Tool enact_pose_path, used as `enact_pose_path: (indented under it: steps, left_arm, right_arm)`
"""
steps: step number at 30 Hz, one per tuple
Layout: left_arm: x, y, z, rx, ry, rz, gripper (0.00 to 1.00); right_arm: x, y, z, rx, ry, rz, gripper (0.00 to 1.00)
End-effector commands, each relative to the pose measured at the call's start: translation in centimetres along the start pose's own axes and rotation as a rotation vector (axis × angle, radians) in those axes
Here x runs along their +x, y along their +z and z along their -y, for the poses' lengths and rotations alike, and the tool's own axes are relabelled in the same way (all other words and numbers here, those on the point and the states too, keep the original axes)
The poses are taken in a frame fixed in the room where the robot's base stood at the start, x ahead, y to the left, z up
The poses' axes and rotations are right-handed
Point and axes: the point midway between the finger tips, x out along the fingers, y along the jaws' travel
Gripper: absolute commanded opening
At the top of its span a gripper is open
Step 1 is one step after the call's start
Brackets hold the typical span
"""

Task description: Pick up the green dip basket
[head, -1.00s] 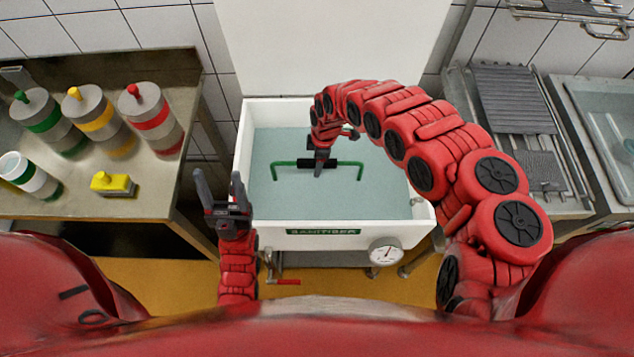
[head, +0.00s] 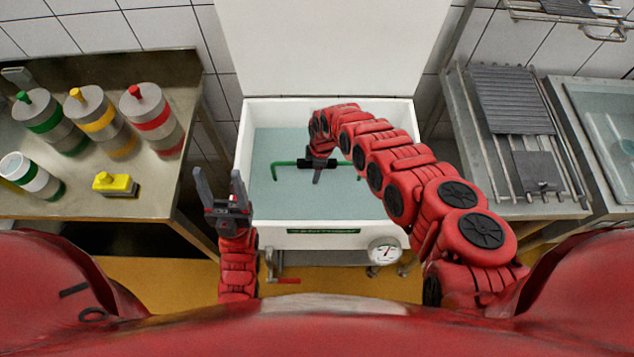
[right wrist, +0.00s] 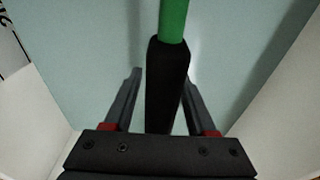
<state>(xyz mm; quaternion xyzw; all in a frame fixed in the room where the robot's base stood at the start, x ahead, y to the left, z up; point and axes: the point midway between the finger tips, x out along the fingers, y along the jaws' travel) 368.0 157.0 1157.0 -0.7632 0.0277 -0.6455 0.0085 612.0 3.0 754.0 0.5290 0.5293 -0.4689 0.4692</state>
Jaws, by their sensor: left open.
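The green dip basket shows in the head view as a green handle bar (head: 286,164) with a black grip (head: 304,163), above the pale water of the white sink. It shows in the right wrist view too, as a green bar (right wrist: 173,20) running into a black grip (right wrist: 168,75). The basket's body is not visible. My right gripper (head: 317,178) is at the grip; in the right wrist view its fingers (right wrist: 162,80) stand on both sides of it, with a gap at the left finger. My left gripper (head: 220,188) is open and empty, at the sink's left front corner.
The white sink (head: 300,241) has a dial gauge (head: 384,251) at its front right. The left bench (head: 100,205) holds several capped bottles, a white and green cup (head: 30,175) and a yellow block (head: 115,184). A steel rack with dark slatted panels (head: 510,98) stands at right.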

Motion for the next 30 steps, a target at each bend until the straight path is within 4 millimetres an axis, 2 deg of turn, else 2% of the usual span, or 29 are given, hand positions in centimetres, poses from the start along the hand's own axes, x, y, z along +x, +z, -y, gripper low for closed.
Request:
enact_pose_path:
  steps: [1, 6, 9, 30]
  left_arm:
    - [0.00, 0.00, 0.00, 0.000, 0.000, 0.000, 0.59]
    - [0.00, 0.00, 0.00, 0.000, 0.000, 0.000, 0.59]
    - [0.00, 0.00, 0.00, 0.000, 0.000, 0.000, 0.59]
    - [0.01, 0.00, 0.00, 0.000, 0.000, 0.000, 0.59]
  right_arm:
    - [-0.01, 0.01, -0.01, 0.000, 0.000, 0.000, 0.45]
    - [-0.01, 0.01, 0.00, 0.001, 0.000, 0.000, 0.15]
    - [-0.02, 0.01, -0.01, 0.001, 0.000, 0.000, 0.00]
    - [-0.03, 0.02, -0.02, 0.001, 0.000, 0.000, 0.00]
